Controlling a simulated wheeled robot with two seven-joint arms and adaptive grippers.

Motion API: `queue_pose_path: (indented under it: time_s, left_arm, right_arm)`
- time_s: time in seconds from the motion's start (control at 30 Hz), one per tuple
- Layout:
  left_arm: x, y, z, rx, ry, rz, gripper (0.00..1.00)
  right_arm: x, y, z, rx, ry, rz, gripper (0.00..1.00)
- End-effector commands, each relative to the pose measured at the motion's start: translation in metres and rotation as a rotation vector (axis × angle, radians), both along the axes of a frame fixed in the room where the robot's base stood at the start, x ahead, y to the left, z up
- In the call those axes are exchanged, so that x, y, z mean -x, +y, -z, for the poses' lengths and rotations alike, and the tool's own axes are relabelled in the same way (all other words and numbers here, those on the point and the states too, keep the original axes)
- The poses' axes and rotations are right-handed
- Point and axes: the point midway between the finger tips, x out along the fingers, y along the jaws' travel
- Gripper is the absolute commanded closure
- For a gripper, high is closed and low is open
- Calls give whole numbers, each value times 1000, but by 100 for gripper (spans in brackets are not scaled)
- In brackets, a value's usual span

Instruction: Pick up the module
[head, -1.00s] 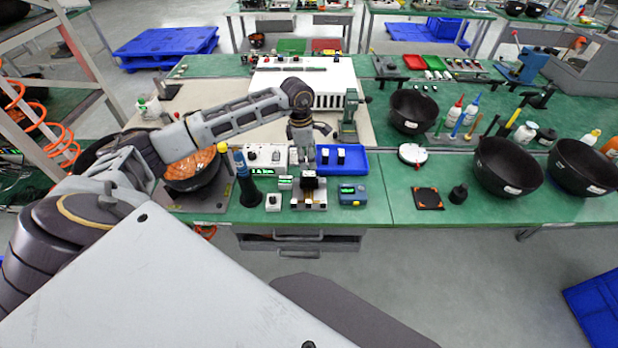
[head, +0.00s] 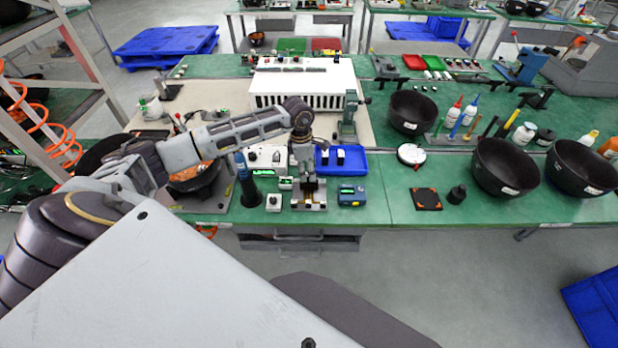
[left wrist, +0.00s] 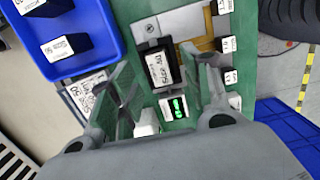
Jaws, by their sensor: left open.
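A black module (left wrist: 157,68) with a white label sits in a metal fixture (left wrist: 180,22) with a gold-coloured part, in the left wrist view. In the head view the module (head: 309,185) is partly hidden under my left gripper, and the fixture (head: 309,206) is near the table's front edge. My left gripper (head: 306,172) points down just above the module. In the left wrist view the open fingers (left wrist: 162,92) stand on either side of the module's near end, with nothing held. I cannot tell if they touch it. My right gripper is not in view.
A blue tray (head: 358,165) with small dark modules stands close behind the fixture. A small device with a green display (left wrist: 174,107) is beside it. A blue box (head: 352,195) stands to the right, and a dark cone-based tool (head: 249,192) to the left.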

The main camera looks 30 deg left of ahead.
Motion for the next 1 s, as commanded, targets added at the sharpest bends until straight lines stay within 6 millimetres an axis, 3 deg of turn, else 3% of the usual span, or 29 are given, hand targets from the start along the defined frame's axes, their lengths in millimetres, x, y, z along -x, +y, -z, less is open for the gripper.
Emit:
queue_pose_path:
  time_s: [0.2,0.7,1.0]
  left_arm:
    - [-1,-2,17,1,0,-1,52]
    - [-2,-2,18,-1,-1,0,53]
    - [-2,-2,18,0,-1,0,92]
  right_arm:
    - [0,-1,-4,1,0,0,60]
    - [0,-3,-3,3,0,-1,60]
    - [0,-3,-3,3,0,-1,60]
